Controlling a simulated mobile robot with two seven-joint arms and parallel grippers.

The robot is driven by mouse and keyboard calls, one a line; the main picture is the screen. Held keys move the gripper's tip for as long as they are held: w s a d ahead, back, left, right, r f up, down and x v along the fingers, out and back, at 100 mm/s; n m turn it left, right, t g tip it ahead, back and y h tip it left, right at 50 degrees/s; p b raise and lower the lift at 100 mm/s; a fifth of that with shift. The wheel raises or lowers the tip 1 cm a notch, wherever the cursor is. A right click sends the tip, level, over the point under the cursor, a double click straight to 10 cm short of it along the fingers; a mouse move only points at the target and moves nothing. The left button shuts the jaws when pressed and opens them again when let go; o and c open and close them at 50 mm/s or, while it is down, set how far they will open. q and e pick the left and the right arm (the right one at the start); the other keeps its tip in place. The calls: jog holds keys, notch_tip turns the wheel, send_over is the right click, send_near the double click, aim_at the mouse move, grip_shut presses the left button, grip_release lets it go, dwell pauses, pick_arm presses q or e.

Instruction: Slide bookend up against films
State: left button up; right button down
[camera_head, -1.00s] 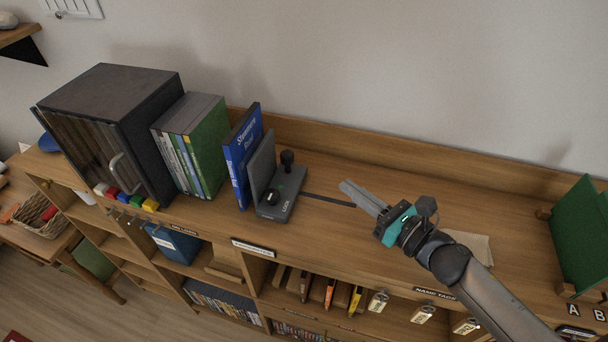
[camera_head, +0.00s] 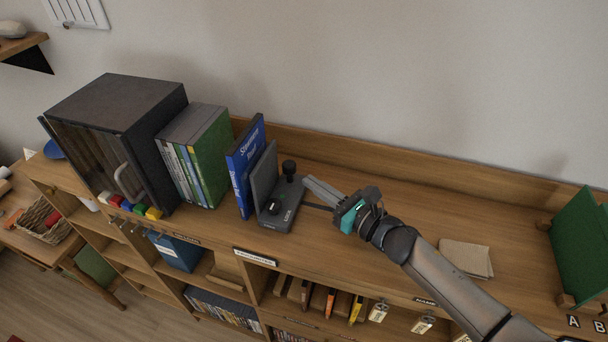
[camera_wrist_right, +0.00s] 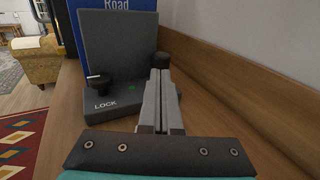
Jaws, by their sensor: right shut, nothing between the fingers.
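The grey bookend (camera_head: 282,203) stands on the shelf top, with an upright plate, a base marked LOCK, a knob and a black post. It also shows in the right wrist view (camera_wrist_right: 115,45), with a small green light on its base. A blue film case (camera_head: 243,165) leans just left of the plate. Several upright films (camera_head: 205,150) stand further left, with a gap between them and the blue case. My right gripper (camera_head: 308,181) is shut and empty, its fingertips close to the right side of the bookend's base; I cannot tell if they touch. My left gripper is out of view.
A dark cabinet (camera_head: 120,130) stands left of the films, with small coloured blocks in front. A tan cloth (camera_head: 466,258) lies on the shelf top at right, and a green panel (camera_head: 580,245) stands at the far right. A raised wooden back edge (camera_head: 400,166) runs along the wall.

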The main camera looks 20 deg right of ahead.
aim_at(276, 167)
jog(key=shift+x, duration=1.7)
jog(key=a, duration=0.1)
jog(key=w+a, duration=0.1)
jog(key=w+a+b, duration=0.1)
jog(key=shift+w+a, duration=0.25)
jog(key=shift+a, duration=0.1)
jog(key=shift+s, duration=0.1)
jog(key=shift+d, duration=0.1)
